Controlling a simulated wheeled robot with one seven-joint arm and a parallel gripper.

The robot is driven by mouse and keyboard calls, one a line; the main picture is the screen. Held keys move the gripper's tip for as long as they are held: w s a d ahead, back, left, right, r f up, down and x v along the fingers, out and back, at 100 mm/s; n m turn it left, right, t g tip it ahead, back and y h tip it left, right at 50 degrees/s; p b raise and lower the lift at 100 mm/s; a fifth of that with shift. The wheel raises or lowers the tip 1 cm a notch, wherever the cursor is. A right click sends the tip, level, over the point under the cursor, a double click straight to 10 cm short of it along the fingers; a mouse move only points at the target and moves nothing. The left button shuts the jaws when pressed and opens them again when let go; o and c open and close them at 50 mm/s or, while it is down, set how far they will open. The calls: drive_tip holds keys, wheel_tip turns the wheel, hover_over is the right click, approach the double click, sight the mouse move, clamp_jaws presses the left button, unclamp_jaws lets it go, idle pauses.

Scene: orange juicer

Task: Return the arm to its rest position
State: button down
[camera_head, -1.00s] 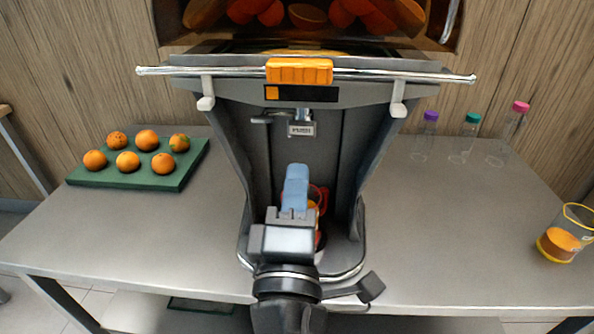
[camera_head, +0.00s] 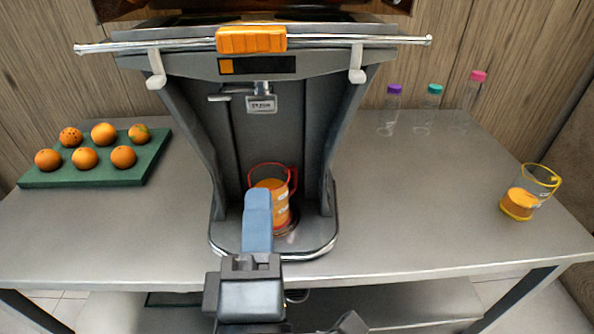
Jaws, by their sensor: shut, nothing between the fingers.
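My gripper (camera_head: 258,198) has its blue fingers closed together and holds nothing. It is at the front of the juicer (camera_head: 283,130), low in the picture. Its fingertips overlap the lower left of a red-rimmed jug (camera_head: 282,206) in this view; I cannot tell if they touch it. The jug stands upright on the juicer's base under the spout and holds orange juice. My gripper hides part of the jug and of the juicer's front base edge.
A green tray (camera_head: 60,178) with several oranges lies on the left of the steel table (camera_head: 420,210). Three clear bottles with purple (camera_head: 395,89), teal (camera_head: 434,89) and pink (camera_head: 478,76) caps stand at the back right. A yellow-rimmed jug (camera_head: 530,190) with juice stands far right.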

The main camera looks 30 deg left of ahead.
drive_tip(key=s+d+f+m+g+h+p, duration=0.1)
drive_tip(key=s+d+f+m+h+p, duration=0.3)
drive_tip(key=d, duration=0.7)
drive_tip(key=s+d+f+m+g+p, duration=0.15)
drive_tip(key=d+f+m, duration=0.4)
drive_tip(key=d, duration=0.65)
drive_tip(key=s+d+r+m+h+p, duration=0.2)
drive_tip(key=s+d+r+m+h, duration=0.1)
drive_tip(key=s+d+m, duration=0.4)
drive_tip(key=s+d+r+m+h+p, duration=0.3)
drive_tip(key=s+d+m+h, duration=0.1)
drive_tip(key=s+d+m, duration=0.3)
drive_tip(key=s+d+g, duration=0.1)
drive_tip(key=s, duration=0.1)
drive_tip(key=shift+s+d+r+m, duration=0.15)
drive_tip(key=shift+s+r+m, duration=0.2)
drive_tip(key=shift+r, duration=0.05)
